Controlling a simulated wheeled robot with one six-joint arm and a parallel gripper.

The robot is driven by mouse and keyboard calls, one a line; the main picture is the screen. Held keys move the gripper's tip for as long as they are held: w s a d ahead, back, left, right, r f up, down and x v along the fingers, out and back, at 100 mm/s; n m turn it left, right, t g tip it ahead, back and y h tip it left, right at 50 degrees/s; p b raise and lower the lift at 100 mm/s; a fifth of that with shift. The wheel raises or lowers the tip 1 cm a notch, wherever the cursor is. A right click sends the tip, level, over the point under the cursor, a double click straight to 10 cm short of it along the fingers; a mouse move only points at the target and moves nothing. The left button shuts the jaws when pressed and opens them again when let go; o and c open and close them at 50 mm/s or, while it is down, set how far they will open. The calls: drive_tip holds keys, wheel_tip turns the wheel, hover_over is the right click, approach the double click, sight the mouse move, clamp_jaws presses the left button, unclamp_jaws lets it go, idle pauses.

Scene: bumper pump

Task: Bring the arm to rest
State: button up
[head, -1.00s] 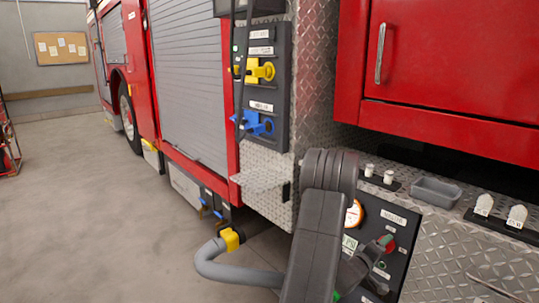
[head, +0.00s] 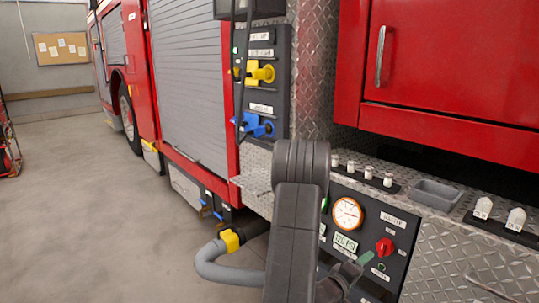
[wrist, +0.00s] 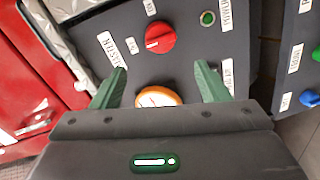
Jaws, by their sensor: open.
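My arm (head: 296,220) stands bent in front of the pump panel in the head view. My gripper (wrist: 162,82) is open, with its two green fingers apart and nothing between them that I can see held. The gripper is partly visible low in the head view (head: 350,275), in front of the panel's lower part. In the wrist view the orange-rimmed gauge (wrist: 158,97) shows beyond and between the fingers, partly hidden by the gripper body. The red knob (wrist: 161,37) is farther up, clear of the fingers. I see no contact with the panel.
The black panel carries the gauge (head: 347,214), a display (head: 345,243) and the red knob (head: 385,246). A grey tray (head: 436,194) and white-topped pegs (head: 370,172) sit on the ledge above. A grey hose (head: 228,272) lies left of my arm. Open floor (head: 90,220) is at left.

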sight(382, 251)
drive_tip(key=x, duration=1.2)
drive_tip(key=shift+b, duration=0.4)
drive_tip(key=shift+w+f+m+b, duration=0.1)
drive_tip(key=shift+f+m+b, duration=0.15)
drive_tip(key=shift+m+b, duration=0.1)
drive_tip(key=shift+r+m, duration=0.1)
drive_tip(key=shift+m, duration=0.25)
drive_tip(key=m+b, duration=0.3)
drive_tip(key=shift+m+t+y, duration=0.3)
drive_tip(key=shift+t, duration=0.1)
drive_tip(key=m+b, duration=0.2)
drive_tip(key=m, duration=0.3)
drive_tip(key=shift+b, duration=0.3)
drive_tip(key=m+b, duration=0.1)
drive_tip(key=m, duration=0.2)
drive_tip(key=shift+m+t, duration=0.4)
drive_tip(key=m, duration=0.3)
drive_tip(key=shift+v, duration=0.75)
drive_tip(key=shift+d, duration=0.1)
